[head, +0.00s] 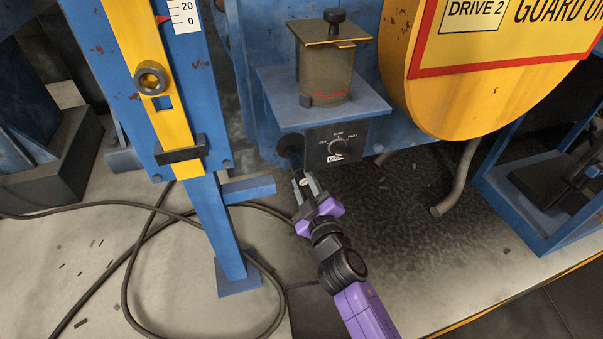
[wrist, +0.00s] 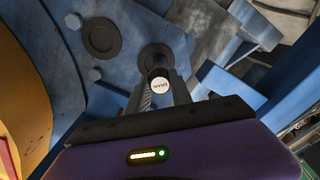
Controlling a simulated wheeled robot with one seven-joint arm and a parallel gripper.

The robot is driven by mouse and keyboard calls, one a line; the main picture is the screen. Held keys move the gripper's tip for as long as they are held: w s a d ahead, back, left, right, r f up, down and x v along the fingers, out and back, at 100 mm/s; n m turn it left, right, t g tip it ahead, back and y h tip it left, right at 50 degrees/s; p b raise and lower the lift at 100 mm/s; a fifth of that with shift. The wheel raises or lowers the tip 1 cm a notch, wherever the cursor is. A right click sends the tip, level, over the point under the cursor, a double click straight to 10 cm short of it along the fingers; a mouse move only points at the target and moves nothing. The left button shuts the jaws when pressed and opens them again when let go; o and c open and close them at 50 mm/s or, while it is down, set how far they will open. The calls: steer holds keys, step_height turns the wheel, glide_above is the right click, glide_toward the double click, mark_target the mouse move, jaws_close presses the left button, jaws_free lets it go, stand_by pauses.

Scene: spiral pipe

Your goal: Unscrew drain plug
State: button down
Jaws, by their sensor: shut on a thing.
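The drain plug (wrist: 160,84) is a dark knob with a white round label reading "DRAIN", upside down in the wrist view. It sits between the two fingers of my gripper (wrist: 160,95), which are shut on it. Behind it is a dark round fitting (wrist: 154,57) on the blue machine face; I cannot tell whether the plug is still seated in it. In the head view my gripper (head: 306,184) reaches up from below, just under the front of the blue housing, and its fingers partly hide the plug.
A black dial panel (head: 336,146) is just right above my gripper. A blue post with a yellow slider (head: 150,80) stands left. A bent grey pipe (head: 458,180) hangs at right over dark stained floor. Black cables (head: 130,275) lie on the floor at lower left.

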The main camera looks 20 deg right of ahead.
steer(key=n+p, duration=0.1)
steer(key=n, duration=0.5)
steer(key=shift+r, duration=0.1)
steer(key=n+p, duration=0.1)
steer(key=n, duration=0.9)
steer(key=n+p, duration=0.1)
steer(key=n, duration=0.4)
steer(key=shift+n, duration=0.3)
steer(key=c, duration=1.4)
jaws_free()
steer(key=shift+o, duration=0.2)
